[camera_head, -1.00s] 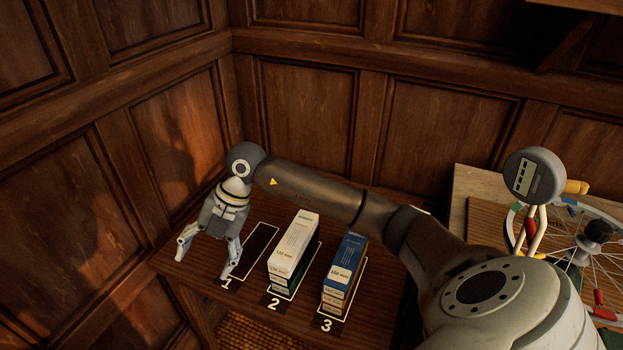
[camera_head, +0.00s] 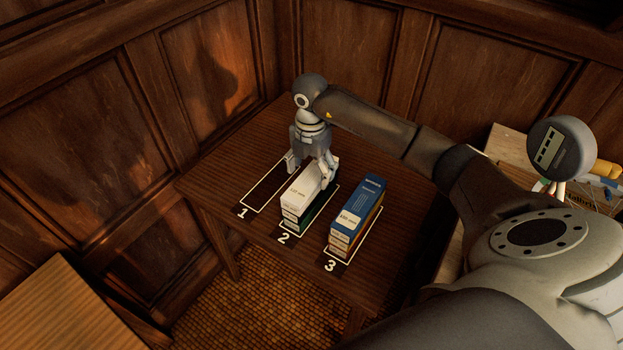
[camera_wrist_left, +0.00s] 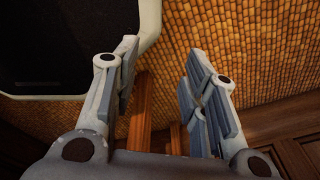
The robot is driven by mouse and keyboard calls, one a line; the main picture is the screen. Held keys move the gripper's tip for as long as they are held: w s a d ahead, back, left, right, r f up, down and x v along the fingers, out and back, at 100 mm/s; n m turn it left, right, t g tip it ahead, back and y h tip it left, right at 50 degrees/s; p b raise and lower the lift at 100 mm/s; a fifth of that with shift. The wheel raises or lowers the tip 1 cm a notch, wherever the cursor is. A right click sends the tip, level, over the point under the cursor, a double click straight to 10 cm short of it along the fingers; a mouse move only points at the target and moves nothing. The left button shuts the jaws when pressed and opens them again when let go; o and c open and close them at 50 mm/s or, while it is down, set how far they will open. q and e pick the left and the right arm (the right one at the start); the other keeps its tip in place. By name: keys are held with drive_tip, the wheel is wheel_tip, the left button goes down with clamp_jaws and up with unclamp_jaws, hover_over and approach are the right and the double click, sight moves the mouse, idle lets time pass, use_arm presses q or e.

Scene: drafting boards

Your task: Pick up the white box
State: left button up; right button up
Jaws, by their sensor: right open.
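The white box (camera_head: 299,195) lies on top of a short stack on the outlined spot marked 2, on a dark wooden table. A green box side (camera_head: 318,212) shows beneath it. My right gripper (camera_head: 309,173) is open and points down at the far end of the white box, one finger to each side as seen from the head. Its fingers hide part of that end, and I cannot tell whether they touch it. My left gripper (camera_wrist_left: 162,68) shows in the left wrist view, open and empty, above a tiled floor.
A blue box (camera_head: 358,208) tops the stack on spot 3, right of the white box. Spot 1 (camera_head: 265,190) is an empty outline on the left. Panelled walls close in behind and left. A second wooden surface (camera_head: 55,310) is at lower left.

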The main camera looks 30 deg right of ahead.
sight(311, 176)
wheel_tip(311, 176, down, 3)
drive_tip(key=shift+d+f, duration=0.1)
drive_tip(key=shift+f, duration=0.1)
drive_tip(key=c, duration=1.2)
drive_tip(key=shift+c, duration=0.3)
drive_tip(key=shift+r, duration=0.15)
